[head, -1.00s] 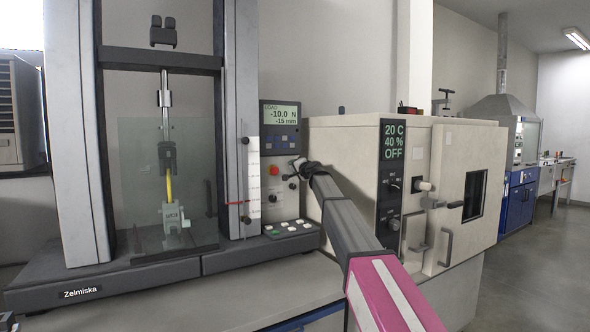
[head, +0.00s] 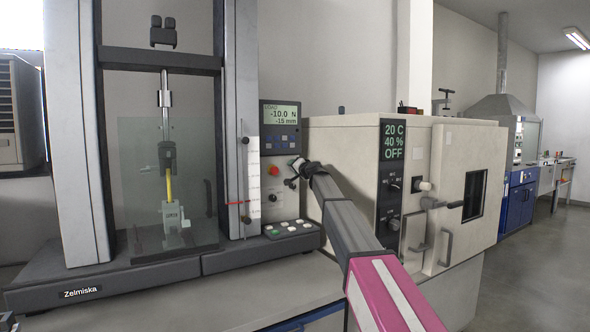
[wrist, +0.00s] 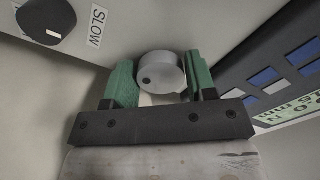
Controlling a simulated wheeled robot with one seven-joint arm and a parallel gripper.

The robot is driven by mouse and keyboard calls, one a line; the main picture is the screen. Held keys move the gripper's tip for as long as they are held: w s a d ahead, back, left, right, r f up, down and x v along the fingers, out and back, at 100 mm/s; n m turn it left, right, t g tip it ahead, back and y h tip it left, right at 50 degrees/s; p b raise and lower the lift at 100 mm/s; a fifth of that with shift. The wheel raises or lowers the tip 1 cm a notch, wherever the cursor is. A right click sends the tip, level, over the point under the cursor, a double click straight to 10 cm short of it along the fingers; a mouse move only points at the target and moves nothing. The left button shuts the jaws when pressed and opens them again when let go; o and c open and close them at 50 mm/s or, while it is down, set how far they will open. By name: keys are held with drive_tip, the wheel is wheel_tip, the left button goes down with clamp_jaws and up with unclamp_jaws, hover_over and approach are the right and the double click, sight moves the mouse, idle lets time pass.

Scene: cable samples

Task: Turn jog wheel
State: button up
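The jog wheel (wrist: 161,78) is a grey round knob with a dark dimple, on a light panel in the wrist view. My gripper's green fingers (wrist: 162,84) stand on both sides of it, with no clear gap showing, so it looks shut on the wheel. In the head view my gripper (head: 296,172) is at the control panel (head: 281,203) of the test machine, and it hides the jog wheel there. The display (head: 281,115) above reads -10.0 N and -15 mm.
A black knob (wrist: 48,22) with a SLOW label is beside the wheel in the wrist view. A red button (head: 274,171) and several keys (head: 290,228) are close to my gripper. A climate chamber (head: 340,135) stands to the right, a clear shield (head: 140,200) to the left.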

drive_tip(key=shift+o, duration=1.3)
drive_tip(key=shift+s, duration=0.1)
drive_tip(key=v, duration=1)
drive_tip(key=shift+s+d, duration=0.25)
drive_tip(key=shift+d, duration=0.05)
